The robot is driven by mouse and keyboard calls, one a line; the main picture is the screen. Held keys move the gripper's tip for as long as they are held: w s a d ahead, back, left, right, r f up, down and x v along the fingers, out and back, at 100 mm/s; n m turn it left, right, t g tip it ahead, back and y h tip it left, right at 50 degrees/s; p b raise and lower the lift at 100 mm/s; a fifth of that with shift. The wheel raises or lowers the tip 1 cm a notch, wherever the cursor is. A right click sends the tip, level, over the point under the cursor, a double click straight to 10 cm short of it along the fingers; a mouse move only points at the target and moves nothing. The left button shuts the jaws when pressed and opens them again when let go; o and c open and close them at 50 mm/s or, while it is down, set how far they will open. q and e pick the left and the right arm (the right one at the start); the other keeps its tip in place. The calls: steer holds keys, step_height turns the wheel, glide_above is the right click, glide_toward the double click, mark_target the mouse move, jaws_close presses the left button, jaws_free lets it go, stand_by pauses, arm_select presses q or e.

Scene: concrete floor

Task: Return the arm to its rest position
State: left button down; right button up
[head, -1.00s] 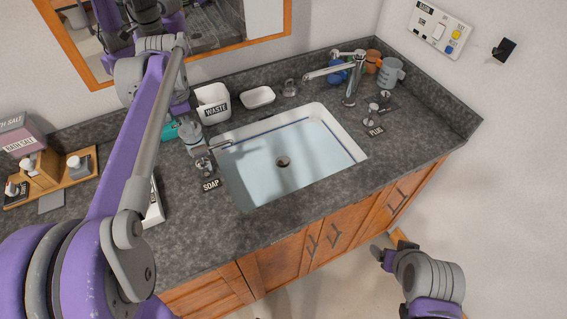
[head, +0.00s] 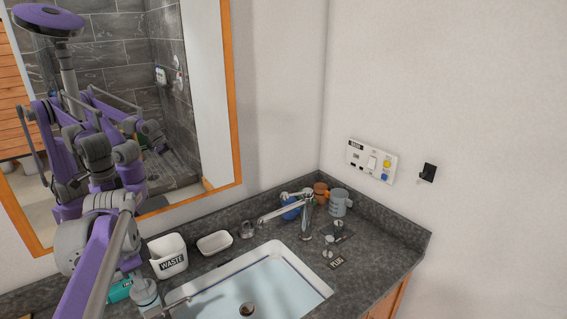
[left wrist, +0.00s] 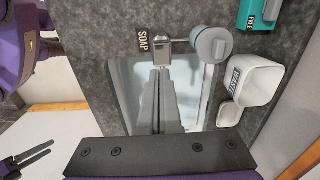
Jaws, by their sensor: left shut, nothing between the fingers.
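My left arm (head: 100,245) comes in from the left of the head view, bent over the counter beside the basin. Its gripper (head: 131,265) is low behind the arm near the soap dispenser (head: 146,295), with its fingertips hard to make out there. In the left wrist view the left gripper (left wrist: 162,74) is shut and empty, its long grey fingers over the basin, close to the spout of the soap dispenser (left wrist: 211,46); touching or apart cannot be told. My right gripper (left wrist: 36,156) shows at the lower left of the wrist view, two dark fingers apart and empty.
The basin (head: 312,283), waste bin (head: 168,257), soap dish (head: 215,243), faucet (head: 307,215) and mugs (head: 338,203) crowd the dark counter. A teal box (head: 120,290) sits left of the dispenser. The mirror (head: 195,90) stands close behind the arm.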

arm_select(q)
steer(key=s+d+f+n+t, duration=0.3)
steer(key=s+d+f+n, duration=0.1)
steer(key=d, duration=0.4)
steer(key=s+d+f+n+t, duration=0.3)
steer(key=s+d+f+n, duration=0.2)
steer(key=s+d+f, duration=0.2)
steer(key=shift+s+d+f+n, duration=0.3)
steer(key=shift+s+d, duration=0.45)
steer(key=shift+s, duration=0.4)
